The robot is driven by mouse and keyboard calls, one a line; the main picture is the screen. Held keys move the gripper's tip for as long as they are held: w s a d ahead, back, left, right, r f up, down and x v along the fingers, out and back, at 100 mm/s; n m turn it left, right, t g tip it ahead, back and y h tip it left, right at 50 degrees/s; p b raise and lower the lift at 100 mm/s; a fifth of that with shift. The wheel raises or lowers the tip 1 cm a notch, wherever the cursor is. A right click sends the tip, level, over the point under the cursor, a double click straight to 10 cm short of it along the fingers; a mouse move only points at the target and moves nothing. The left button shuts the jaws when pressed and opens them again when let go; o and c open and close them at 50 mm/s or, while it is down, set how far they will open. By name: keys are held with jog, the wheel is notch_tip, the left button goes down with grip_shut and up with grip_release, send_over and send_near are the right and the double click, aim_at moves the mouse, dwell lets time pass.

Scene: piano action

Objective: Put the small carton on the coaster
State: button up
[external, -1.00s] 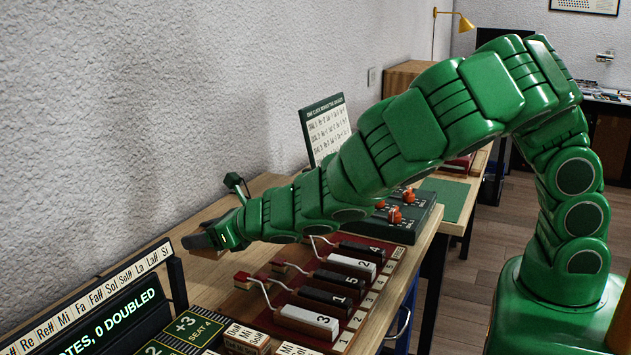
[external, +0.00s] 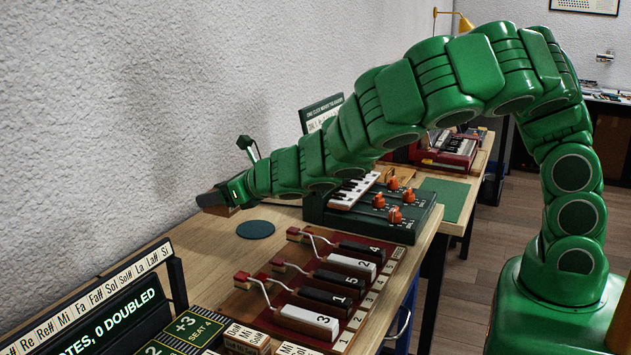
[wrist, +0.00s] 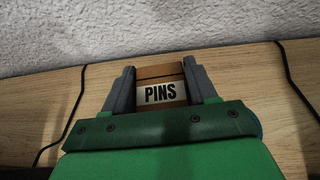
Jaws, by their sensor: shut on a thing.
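The small carton (wrist: 161,94) is brown with a white label reading PINS. It sits between the two grey fingers of my gripper (wrist: 159,72) in the wrist view. In the external view my gripper (external: 212,200) is shut on it, above the table by the wall, and the fingers mostly hide the carton. The coaster (external: 255,229) is a dark teal disc lying flat and bare on the wooden table. In the external picture it lies below and right of my gripper. A dark teal edge shows beside my gripper at right in the wrist view.
A red board with numbered piano key models (external: 318,290) lies in front of the coaster. A small keyboard unit with orange knobs (external: 375,210) stands to its right. A dark display (external: 90,310) is at the lower left. The wall (external: 150,90) is close behind.

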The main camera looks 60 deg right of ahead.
send_over(242, 225)
jog(key=shift+m+h, duration=0.3)
jog(key=shift+h, duration=0.1)
jog(key=shift+w+f, duration=0.1)
jog(key=shift+f, duration=4.3)
jog(key=shift+f, duration=0.1)
jog(key=o, duration=1)
jog(key=shift+o, duration=0.2)
jog(key=shift+v, duration=3.8)
